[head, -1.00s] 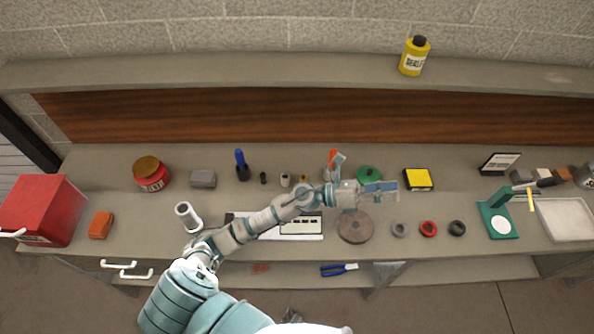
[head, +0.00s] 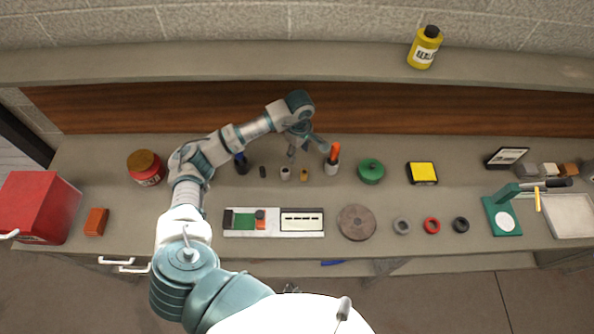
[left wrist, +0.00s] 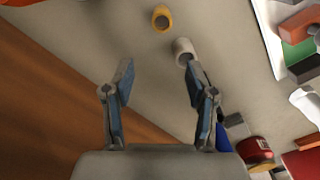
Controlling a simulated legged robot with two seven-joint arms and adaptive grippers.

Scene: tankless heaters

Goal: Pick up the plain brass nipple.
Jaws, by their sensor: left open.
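The plain brass nipple (head: 303,174) is a small yellow-gold hollow piece standing on the bench, just right of a pale grey fitting (head: 285,173). In the left wrist view the brass nipple (left wrist: 161,20) shows as a ring at the top, with the grey fitting (left wrist: 184,50) below and right of it. My left gripper (head: 307,150) hangs above and behind the nipple, fingers pointing down. In the left wrist view its fingers (left wrist: 158,65) are spread with nothing between them, and the nipple lies beyond the tips. My right gripper does not show.
An orange-handled tool in a pale cup (head: 333,164) stands close right of the nipple. A small black fitting (head: 263,172) stands to the left. A tray with a green patch (head: 272,234) and a brown disc (head: 356,222) lie in front. The shelf (head: 200,70) runs behind.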

